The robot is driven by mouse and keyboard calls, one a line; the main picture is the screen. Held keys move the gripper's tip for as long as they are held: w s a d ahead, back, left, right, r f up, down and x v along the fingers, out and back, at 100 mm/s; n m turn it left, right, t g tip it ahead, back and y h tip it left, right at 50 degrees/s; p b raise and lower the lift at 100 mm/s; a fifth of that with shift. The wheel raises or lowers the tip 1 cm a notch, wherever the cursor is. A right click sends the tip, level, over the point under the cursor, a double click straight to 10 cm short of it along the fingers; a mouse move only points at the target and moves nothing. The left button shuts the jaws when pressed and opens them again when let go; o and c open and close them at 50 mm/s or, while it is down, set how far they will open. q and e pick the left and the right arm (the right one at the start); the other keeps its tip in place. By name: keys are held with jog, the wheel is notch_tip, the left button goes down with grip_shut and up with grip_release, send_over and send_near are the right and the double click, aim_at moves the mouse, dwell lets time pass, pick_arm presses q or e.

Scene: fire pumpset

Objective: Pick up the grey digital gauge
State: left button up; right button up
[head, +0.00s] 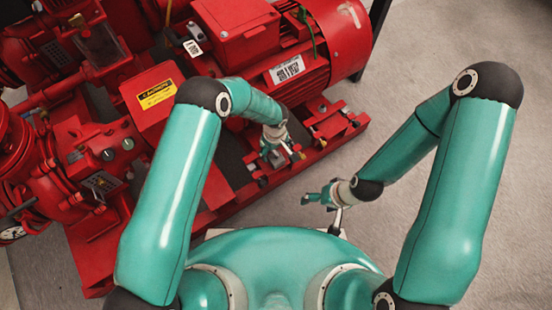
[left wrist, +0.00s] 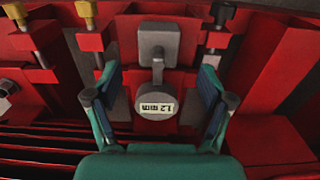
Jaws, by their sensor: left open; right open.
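The grey digital gauge (left wrist: 156,104) shows in the left wrist view, with a round face and a light display that reads 1.2 mm upside down. A stem joins it to a grey square block (left wrist: 160,38) above it in the picture. My left gripper (left wrist: 160,70) is open, with one finger on each side of the gauge and visible gaps between. In the head view my left gripper (head: 273,148) is low over the red base; I cannot make out the gauge there. My right gripper (head: 320,197) is open and empty above the grey floor.
The red pumpset has a motor (head: 318,55) at the back and a box with a yellow caution label (head: 157,94) left of my left arm. The grey floor (head: 450,40) at the right is clear.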

aim_at(276, 156)
pick_arm(q)
notch_tip(276, 156, down, 5)
jog(key=shift+d+r+b, duration=0.1)
jog(key=shift+b, duration=0.65)
jog(key=shift+w, duration=0.15)
grip_shut()
